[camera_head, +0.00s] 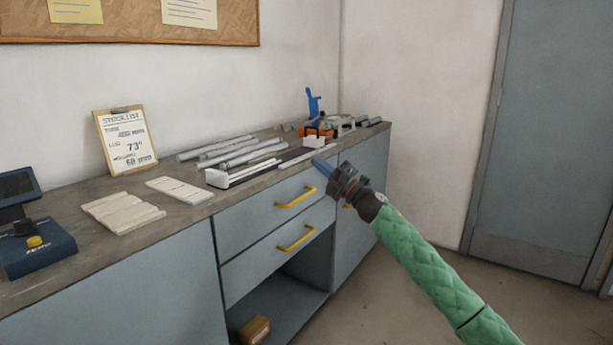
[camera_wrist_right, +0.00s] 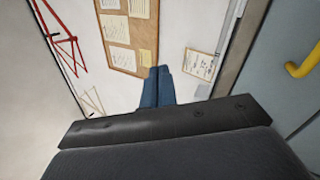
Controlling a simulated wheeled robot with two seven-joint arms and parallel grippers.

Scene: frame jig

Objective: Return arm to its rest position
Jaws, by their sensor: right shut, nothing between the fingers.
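My right arm, in a green quilted sleeve, comes in from the lower right of the head view. Its gripper (camera_head: 322,166) has blue fingers pointing up and left, in front of the bench's front edge. The fingers are shut and hold nothing. In the right wrist view the blue fingers (camera_wrist_right: 157,86) lie together, with the wall and cork board beyond them. A dark jig with white end blocks (camera_head: 262,169) lies on the bench, left of the fingers in the head view. My left gripper is in neither view.
The grey bench (camera_head: 75,250) runs along the wall, with yellow-handled drawers (camera_head: 295,198) below. It carries metal bars (camera_head: 215,148), pale boards (camera_head: 122,210), a clipboard (camera_head: 125,140), a blue device (camera_head: 35,248) and an orange-and-blue tool (camera_head: 316,130). Floor at right is clear before a door (camera_head: 550,130).

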